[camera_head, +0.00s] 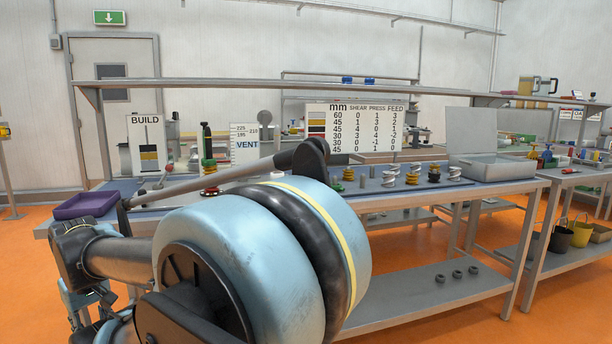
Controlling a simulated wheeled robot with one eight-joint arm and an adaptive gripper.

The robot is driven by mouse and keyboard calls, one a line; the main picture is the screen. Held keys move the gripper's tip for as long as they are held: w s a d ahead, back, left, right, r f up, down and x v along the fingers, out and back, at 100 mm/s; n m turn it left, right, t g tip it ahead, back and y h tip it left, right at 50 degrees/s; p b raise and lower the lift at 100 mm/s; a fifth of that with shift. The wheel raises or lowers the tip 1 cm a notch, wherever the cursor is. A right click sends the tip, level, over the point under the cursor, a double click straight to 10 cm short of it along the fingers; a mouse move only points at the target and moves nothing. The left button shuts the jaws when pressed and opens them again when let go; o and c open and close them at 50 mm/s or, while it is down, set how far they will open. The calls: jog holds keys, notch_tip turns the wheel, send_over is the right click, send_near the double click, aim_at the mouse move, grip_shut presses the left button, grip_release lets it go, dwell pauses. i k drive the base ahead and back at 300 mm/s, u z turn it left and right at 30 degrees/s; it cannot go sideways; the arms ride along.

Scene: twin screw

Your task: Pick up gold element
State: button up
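A second gold-coloured piece (348,174) stands at the left end of that row, beside small grey pegs. All are small and far off in the head view. My arm's large pale-blue joint fills the lower middle and hides part of the bench. My gripper cannot be made out in this view.
A BUILD sign (149,146) with gold and dark bands stands at the back left. A number chart (358,127) stands behind the row. A purple tray (86,205) sits at the bench's left end, a grey bin (495,168) at its right. Grey rings (457,274) lie on the lower shelf.

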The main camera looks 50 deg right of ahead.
aim_at(348, 176)
jog(key=u, duration=0.85)
jog(key=k, duration=2)
jog(key=z, duration=2.6)
jog(key=i, duration=1)
jog(key=z, duration=0.05)
